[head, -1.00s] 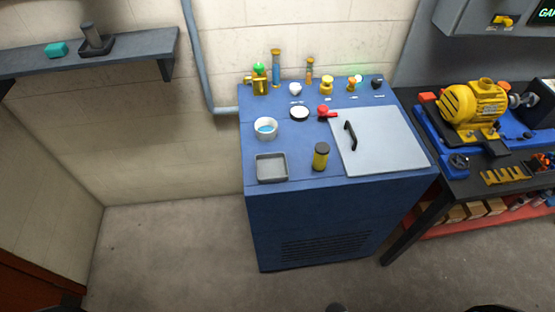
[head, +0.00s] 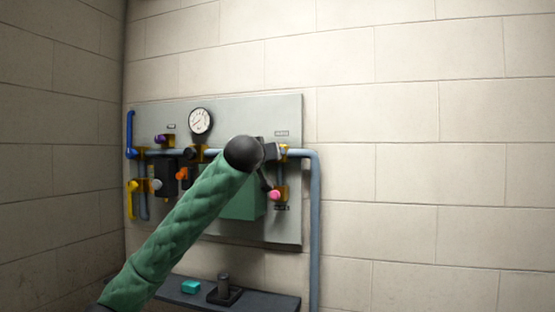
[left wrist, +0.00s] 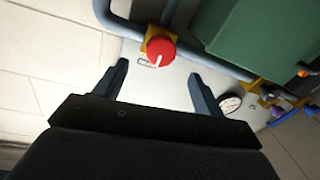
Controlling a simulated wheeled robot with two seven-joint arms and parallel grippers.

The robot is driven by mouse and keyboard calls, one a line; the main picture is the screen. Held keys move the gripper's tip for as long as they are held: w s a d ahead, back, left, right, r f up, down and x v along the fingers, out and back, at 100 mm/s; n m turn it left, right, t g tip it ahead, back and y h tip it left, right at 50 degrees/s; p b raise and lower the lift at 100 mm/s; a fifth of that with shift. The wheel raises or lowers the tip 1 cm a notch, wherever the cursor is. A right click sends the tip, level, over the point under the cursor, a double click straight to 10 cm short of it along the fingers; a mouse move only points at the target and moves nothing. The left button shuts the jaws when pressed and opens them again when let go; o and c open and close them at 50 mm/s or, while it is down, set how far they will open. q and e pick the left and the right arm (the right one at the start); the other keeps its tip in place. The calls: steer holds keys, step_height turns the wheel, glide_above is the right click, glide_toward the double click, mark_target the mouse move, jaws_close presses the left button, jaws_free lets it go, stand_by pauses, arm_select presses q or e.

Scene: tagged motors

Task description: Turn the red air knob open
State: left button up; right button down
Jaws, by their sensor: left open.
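The red air knob (left wrist: 161,51) is round with a white pointer line and sits on a yellow mount on the pipe. In the head view the red knob is hidden behind my left gripper (head: 274,152), at the upper right of the grey wall panel (head: 252,112). My left gripper is open in the left wrist view (left wrist: 159,82). Its two fingers stand either side of the knob's line, with the knob just beyond the tips and apart from them. My right gripper is not in view.
A green box (head: 243,203) and a pink knob (head: 274,195) are below my left gripper. A gauge (head: 200,121), orange knob (head: 181,174), purple knob (head: 161,139), blue handle (head: 130,131) and yellow handle (head: 132,199) are left of it. A dark shelf (head: 270,300) is below.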

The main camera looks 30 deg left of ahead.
arm_select(q)
steer(key=p+x, duration=0.4)
steer(key=x, duration=0.3)
steer(key=shift+w+a+p, duration=0.15)
steer(key=shift+w+p, duration=0.15)
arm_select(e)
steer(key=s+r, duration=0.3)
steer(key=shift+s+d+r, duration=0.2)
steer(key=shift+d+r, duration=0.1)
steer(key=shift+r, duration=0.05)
arm_select(q)
steer(key=shift+c, duration=0.2)
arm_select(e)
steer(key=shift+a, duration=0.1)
arm_select(q)
steer(key=c, duration=0.9)
